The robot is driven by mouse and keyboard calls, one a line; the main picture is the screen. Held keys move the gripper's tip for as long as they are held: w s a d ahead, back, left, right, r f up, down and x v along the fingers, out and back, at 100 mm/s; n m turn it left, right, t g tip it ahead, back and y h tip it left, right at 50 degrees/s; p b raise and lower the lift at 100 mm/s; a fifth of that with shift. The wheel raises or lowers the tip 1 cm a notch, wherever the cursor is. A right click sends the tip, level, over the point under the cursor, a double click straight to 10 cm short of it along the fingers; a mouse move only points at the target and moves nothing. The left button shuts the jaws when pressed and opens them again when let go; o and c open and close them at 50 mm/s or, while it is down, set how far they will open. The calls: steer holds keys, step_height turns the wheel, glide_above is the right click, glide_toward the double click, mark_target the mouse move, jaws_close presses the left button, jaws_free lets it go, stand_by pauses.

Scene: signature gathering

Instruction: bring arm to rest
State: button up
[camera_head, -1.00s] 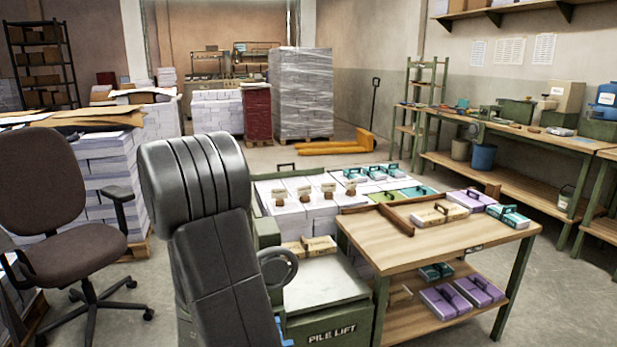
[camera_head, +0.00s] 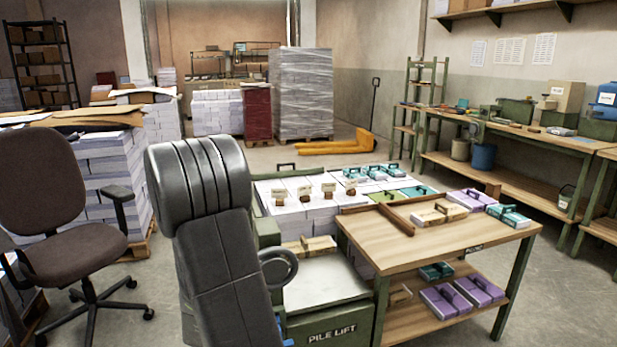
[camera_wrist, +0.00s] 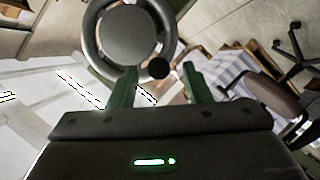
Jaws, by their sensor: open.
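My arm (camera_head: 215,250) stands in the left middle of the head view, its thick dark joint raised in front of the pile lift. My gripper (camera_wrist: 157,72) shows in the wrist view as two green fingers set apart, with nothing held between them. The gripper cannot be made out in the head view. A dark round part with a ring shows just beyond the fingers in the wrist view; I cannot tell whether it is mine.
The green pile lift (camera_head: 330,328) is close to my arm. A wooden table (camera_head: 430,243) with booklet bundles stands right of it. An office chair (camera_head: 45,195) is at left, also seen in the wrist view (camera_wrist: 278,97). Open floor (camera_head: 560,310) lies at right.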

steer(key=x, duration=0.3)
steer(key=shift+w+f, duration=0.1)
steer(key=shift+w, duration=0.25)
steer(key=shift+w+m, duration=0.25)
steer(key=shift+m, duration=0.05)
steer(key=shift+s+d+r+m+g+y, duration=0.15)
steer(key=shift+r+m+g+y, duration=0.15)
steer(key=shift+r+m, duration=0.35)
steer(key=shift+r+m+g+y+b, duration=0.3)
steer(key=shift+m+y+b, duration=0.15)
steer(key=shift+b, duration=0.25)
steer(key=m+b, duration=0.1)
steer(key=r+y+b, duration=0.1)
steer(key=b, duration=0.1)
steer(key=shift+w+d+m, duration=0.2)
steer(key=shift+m, duration=0.2)
steer(key=d+r+m+g+y+b, duration=0.1)
steer(key=m+b, duration=0.1)
steer(key=b, duration=0.6)
steer(key=shift+w+d+r, duration=0.15)
steer(key=shift+w+r, duration=0.05)
steer(key=m+b, duration=0.1)
steer(key=b, duration=0.2)
steer(key=shift+d+r+y, duration=0.15)
steer(key=shift+d+y, duration=0.05)
steer(key=shift+y, duration=0.15)
